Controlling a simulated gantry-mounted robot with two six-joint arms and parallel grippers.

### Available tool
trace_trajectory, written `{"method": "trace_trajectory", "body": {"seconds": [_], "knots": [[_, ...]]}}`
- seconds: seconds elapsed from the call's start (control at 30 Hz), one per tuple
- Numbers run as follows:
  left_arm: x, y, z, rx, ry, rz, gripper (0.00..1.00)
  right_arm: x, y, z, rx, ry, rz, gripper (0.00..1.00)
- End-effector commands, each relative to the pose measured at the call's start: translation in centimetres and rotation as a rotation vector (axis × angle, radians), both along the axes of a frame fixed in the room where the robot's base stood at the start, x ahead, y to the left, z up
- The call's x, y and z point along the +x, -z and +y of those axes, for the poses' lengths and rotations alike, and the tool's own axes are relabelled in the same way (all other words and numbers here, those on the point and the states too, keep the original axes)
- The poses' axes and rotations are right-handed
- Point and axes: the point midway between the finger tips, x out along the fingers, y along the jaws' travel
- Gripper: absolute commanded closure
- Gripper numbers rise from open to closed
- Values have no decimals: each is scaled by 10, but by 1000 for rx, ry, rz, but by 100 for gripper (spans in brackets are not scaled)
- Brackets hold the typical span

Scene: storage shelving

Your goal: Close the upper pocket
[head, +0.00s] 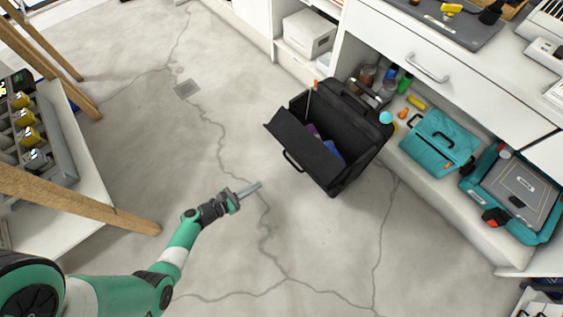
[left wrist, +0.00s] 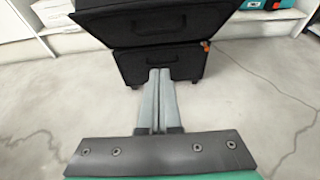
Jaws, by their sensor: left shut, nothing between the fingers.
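A black tool bag (head: 352,128) stands on the floor in front of the shelving. Its upper pocket flap (head: 303,143) is tilted outward and open, with blue and purple items (head: 328,146) showing inside. In the left wrist view the bag's front (left wrist: 160,65) is ahead, with an upper part and a lower panel, each with a handle. My left gripper (head: 258,187) is shut and empty, to the lower left of the bag and apart from it in the head view. In the left wrist view its fingers (left wrist: 158,75) point at the lower panel. My right gripper is not in view.
A low white shelf behind the bag holds a teal case (head: 437,143), another teal toolbox (head: 515,192) and small bottles. A white drawer (head: 430,65) is above. A wooden-legged rack (head: 75,205) stands at left. The floor between is clear.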

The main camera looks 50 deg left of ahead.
Motion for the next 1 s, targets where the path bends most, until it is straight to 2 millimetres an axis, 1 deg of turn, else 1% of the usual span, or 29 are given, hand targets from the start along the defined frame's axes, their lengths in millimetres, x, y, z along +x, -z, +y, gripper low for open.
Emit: {"method": "trace_trajectory", "body": {"seconds": [0.03,0.1,0.23,0.37,0.47,0.83,0.9,1.0], "knots": [[-4,14,4,-3,-16,3,100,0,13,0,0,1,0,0],[-5,15,8,-1,-27,3,100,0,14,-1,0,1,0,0],[-4,13,9,0,-28,2,100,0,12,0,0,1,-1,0],[4,17,8,2,-26,2,100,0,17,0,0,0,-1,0],[18,23,7,4,-21,1,100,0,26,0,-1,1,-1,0],[93,49,4,3,-21,0,100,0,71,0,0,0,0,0],[105,36,5,4,-24,-2,100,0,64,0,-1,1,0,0],[117,30,5,4,-25,-1,100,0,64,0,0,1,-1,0]]}}
